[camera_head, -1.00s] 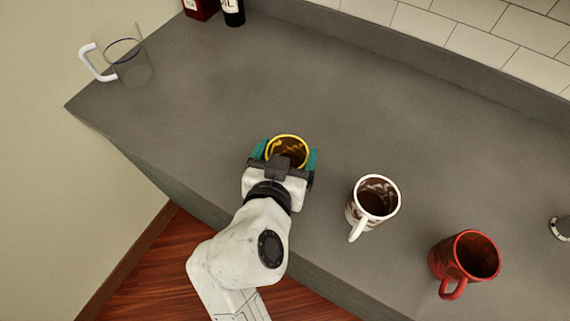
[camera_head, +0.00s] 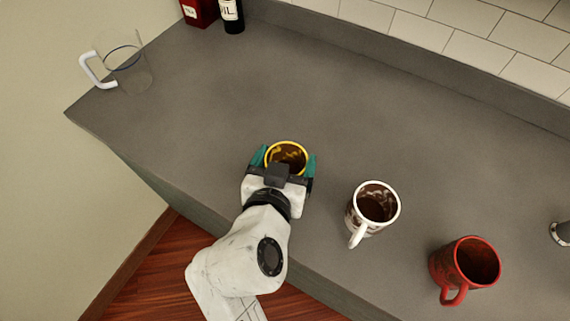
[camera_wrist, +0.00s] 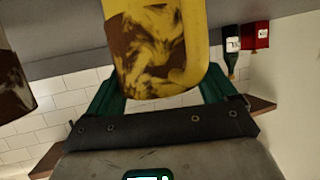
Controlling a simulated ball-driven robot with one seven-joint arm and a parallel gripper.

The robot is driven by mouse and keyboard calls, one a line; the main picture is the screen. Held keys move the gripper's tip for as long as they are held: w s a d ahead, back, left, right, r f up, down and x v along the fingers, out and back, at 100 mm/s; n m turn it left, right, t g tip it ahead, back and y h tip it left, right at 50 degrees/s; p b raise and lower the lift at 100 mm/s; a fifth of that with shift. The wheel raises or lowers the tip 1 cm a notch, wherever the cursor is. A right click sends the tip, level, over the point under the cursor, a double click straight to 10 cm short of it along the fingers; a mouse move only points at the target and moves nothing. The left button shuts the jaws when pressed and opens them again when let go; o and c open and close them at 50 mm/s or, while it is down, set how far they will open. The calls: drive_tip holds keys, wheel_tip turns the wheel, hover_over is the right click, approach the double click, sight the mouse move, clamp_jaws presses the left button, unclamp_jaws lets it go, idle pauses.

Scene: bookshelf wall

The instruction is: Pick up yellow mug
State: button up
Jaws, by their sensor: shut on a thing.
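The yellow mug (camera_head: 287,157) is between the fingers of my gripper (camera_head: 286,162) over the grey counter. Its rim and brown inside show in the head view. In the wrist view the yellow mug (camera_wrist: 158,45) fills the top middle, with brown patches on its side. My gripper (camera_wrist: 165,95) has teal fingers on both sides of the mug and is shut on it. My gripper hides the near side of the mug in the head view. I cannot tell whether the mug's base touches the counter.
A white and brown mug (camera_head: 374,208) and a red mug (camera_head: 464,269) stand to the right on the counter (camera_head: 230,95). A clear pitcher (camera_head: 127,65) stands at the far left corner. A dark bottle (camera_head: 231,14) and a red box (camera_head: 197,10) stand at the back wall.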

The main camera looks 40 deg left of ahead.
drive_tip(key=shift+r, duration=0.5)
drive_tip(key=s+d+r, duration=0.6)
drive_tip(key=s+r, duration=0.6)
drive_tip(key=shift+s, duration=0.3)
idle(0.7)
